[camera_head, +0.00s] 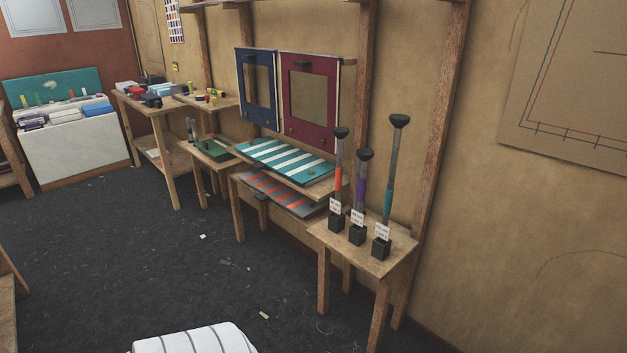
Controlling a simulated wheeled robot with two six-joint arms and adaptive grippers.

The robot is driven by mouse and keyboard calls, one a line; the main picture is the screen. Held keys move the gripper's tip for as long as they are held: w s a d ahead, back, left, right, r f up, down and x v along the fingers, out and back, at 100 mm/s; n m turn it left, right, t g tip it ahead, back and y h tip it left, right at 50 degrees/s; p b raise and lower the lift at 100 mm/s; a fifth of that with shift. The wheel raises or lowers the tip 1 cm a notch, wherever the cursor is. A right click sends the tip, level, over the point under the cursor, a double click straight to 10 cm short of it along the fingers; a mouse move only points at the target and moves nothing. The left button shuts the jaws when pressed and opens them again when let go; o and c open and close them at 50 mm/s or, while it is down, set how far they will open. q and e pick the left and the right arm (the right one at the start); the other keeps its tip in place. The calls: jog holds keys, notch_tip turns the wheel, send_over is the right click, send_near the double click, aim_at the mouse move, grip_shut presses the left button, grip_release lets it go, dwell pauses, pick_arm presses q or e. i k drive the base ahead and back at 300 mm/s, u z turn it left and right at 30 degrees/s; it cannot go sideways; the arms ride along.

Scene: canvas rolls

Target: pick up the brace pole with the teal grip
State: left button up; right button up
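The brace pole with the teal grip (387,205) stands nearly upright in a black block holder on a small wooden table at the right. It has a grey shaft and a black cap on top, and a small white label at its base. Two similar poles stand to its left: one with a purple grip (361,192) and one with an orange-red grip (338,180). Each has its own black holder and white label. Neither of my grippers shows in the head view.
The small wooden table (396,246) stands against the tan wall. Shelves with a teal-and-white striped panel (290,160) are left of it. A white striped roll (195,340) is at the bottom edge. The dark carpet (190,265) between is mostly clear, with small scraps.

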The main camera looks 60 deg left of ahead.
aim_at(398, 120)
jog(key=u, duration=1)
jog(key=i, duration=1.05)
jog(key=u, duration=0.5)
